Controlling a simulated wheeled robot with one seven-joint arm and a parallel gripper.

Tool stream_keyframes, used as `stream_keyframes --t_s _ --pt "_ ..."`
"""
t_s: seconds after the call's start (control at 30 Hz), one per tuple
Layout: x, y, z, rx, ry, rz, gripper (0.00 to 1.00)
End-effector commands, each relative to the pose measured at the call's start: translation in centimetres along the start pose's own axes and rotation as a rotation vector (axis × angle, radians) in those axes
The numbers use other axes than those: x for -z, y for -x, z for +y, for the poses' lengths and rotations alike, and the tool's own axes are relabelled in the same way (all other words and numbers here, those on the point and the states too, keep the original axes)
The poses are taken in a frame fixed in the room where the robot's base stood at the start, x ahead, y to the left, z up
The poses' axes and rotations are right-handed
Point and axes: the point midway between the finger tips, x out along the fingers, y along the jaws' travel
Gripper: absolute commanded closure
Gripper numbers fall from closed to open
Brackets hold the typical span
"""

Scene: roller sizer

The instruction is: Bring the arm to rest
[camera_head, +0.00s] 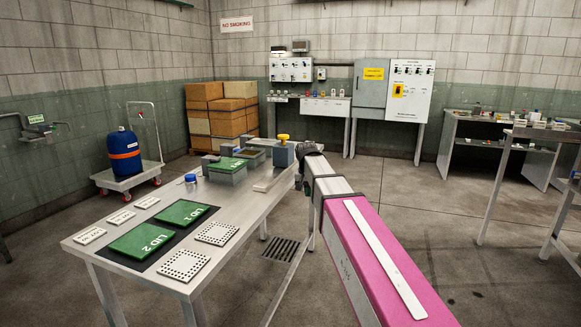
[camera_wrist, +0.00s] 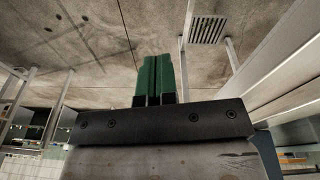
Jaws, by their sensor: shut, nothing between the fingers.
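My arm, with a pink link, reaches from the bottom right of the head view to the table's right edge. Its dark far end (camera_head: 308,150) is beside the table's far right corner, and the fingers cannot be made out there. In the wrist view my gripper (camera_wrist: 154,78) shows two green fingers side by side, shut and empty, with floor behind them. The grey table (camera_head: 230,215) stands to the left of the arm. I cannot tell how wide the gap between arm and table is.
The table bears green lids, LID 1 (camera_head: 183,213) and LID 2 (camera_head: 143,239), two perforated plates (camera_head: 216,233) and a blue-capped jar (camera_head: 190,179). A floor grate (camera_head: 281,249) lies below the table's right side. A workbench (camera_head: 537,134) stands at right; open floor lies between.

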Motion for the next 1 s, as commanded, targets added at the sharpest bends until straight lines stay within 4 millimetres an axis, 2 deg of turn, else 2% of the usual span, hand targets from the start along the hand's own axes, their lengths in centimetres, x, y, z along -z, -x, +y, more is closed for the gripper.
stream_keyframes --t_s 0.03,0.2,0.5,0.7,0.8,0.9,1.0 --pt "-1.9 -2.1 1.3 0.000 0.010 -0.013 1.00" --pt "-6.5 -7.9 4.5 0.009 0.050 -0.046 1.00" --pt "-15.7 -16.2 9.9 0.030 0.113 -0.102 1.00" --pt "-21.8 -20.0 12.9 0.048 0.147 -0.134 1.00" --pt "-23.9 -21.2 13.8 0.056 0.160 -0.143 1.00" --pt "-25.3 -21.9 14.4 0.060 0.168 -0.151 1.00" --pt "-25.8 -22.2 14.7 0.063 0.172 -0.152 1.00"
